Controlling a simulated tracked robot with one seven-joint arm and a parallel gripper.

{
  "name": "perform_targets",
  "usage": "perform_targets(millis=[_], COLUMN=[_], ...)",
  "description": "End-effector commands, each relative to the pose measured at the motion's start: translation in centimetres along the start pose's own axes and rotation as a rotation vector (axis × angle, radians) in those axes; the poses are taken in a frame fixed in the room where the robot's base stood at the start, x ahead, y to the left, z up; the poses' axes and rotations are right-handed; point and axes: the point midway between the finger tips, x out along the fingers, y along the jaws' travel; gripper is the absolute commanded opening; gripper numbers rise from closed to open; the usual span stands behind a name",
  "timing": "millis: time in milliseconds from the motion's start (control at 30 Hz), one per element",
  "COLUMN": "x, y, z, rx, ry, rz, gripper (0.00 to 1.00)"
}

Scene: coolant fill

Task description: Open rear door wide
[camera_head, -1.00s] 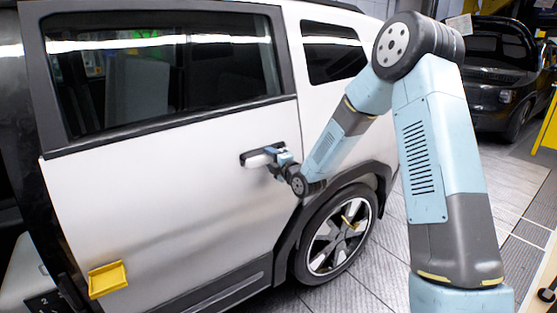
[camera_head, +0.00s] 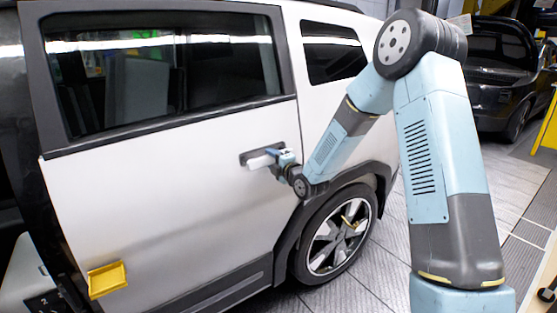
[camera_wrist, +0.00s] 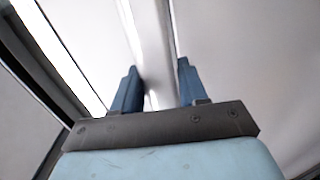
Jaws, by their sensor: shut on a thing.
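The white rear door (camera_head: 170,200) of the car fills the left and middle of the head view, and it lies nearly flush with the body at its right edge. Its pale handle (camera_head: 262,161) sits in a dark recess near that edge. My gripper (camera_head: 284,157) is at the handle, its blue fingers closed around it. In the wrist view my gripper (camera_wrist: 155,88) has one finger on each side of the pale handle bar (camera_wrist: 155,45). The exact finger contact is partly hidden in the head view.
The rear wheel (camera_head: 338,228) and dark wheel arch stand just below my forearm. A yellow tray-like piece (camera_head: 108,279) is on the door's lower left. A dark vehicle (camera_head: 500,75) stands at the back right. Grey floor (camera_head: 400,240) is clear right of the wheel.

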Motion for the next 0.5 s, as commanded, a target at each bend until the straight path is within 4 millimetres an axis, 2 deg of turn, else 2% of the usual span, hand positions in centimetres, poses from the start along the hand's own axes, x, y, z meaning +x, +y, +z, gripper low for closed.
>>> perform_targets(millis=[33, 500], x=[-0.3, -0.96], y=[-0.56, -0.59], z=[0.02, -0.09], rx=[0.003, 0.003], ry=[-0.001, -0.008], rz=[-0.013, -0.014], gripper=[0.0, 0.0])
